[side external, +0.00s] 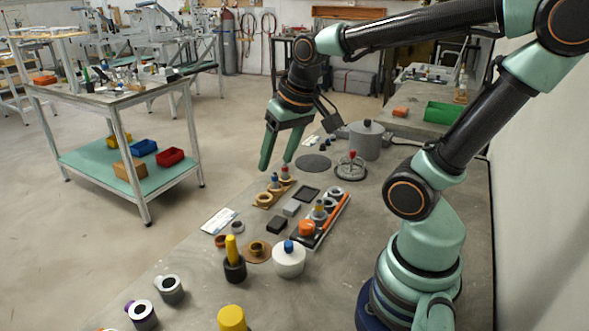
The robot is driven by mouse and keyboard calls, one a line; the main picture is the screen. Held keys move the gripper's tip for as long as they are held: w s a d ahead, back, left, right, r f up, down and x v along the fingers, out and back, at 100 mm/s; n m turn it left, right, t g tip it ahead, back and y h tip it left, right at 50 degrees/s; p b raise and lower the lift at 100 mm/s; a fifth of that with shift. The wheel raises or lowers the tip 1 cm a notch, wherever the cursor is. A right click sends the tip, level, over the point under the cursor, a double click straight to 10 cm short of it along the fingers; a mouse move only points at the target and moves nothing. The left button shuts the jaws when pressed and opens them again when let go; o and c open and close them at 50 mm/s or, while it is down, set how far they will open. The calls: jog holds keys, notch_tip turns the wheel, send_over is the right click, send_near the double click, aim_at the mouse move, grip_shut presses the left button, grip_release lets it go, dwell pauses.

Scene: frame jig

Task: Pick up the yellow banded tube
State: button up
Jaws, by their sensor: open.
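My gripper (276,164) is open, its two green fingers pointing down above the far part of the bench. Nothing shows between the fingers. Below the fingertips, small tubes with blue and red tops (275,184) stand at a wooden rack (264,200). I cannot tell for sure which thing is the yellow banded tube. A yellow cylinder (232,246) stands upright in a black cup, and another yellow-topped cylinder (231,318) is cut off at the bottom edge. A small upright piece with a blue top and yellowish part (319,211) stands in the dark tray (304,238). All are apart from my gripper.
A white pot with a blue knob (289,259) and a grey lidded pot (366,140) stand on the bench. A grey tube (169,289) and a purple-ringed tube (141,314) are at the near left. A red-knobbed wheel (351,168) is right of my gripper.

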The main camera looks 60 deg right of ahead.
aim_at(319, 202)
jog(key=s+d+f+m+g, duration=0.1)
jog(key=d+f+m+g, duration=0.1)
jog(key=d+f+m, duration=0.4)
jog(key=s+d+f+m+g, duration=0.1)
jog(key=s+d+m+g, duration=0.1)
jog(key=d+m, duration=0.35)
jog(key=shift+n+y, duration=0.3)
jog(key=shift+n, duration=0.05)
jog(key=f, duration=0.2)
jog(key=d+f, duration=0.1)
jog(key=f, duration=0.2)
jog(key=d+f, duration=0.1)
jog(key=f, duration=0.1)
jog(key=shift+f, duration=0.2)
jog(key=shift+s+a+f, duration=0.1)
jog(key=shift+f, duration=1.2)
jog(key=shift+s+f, duration=0.1)
jog(key=shift+f, duration=1.15)
grip_shut()
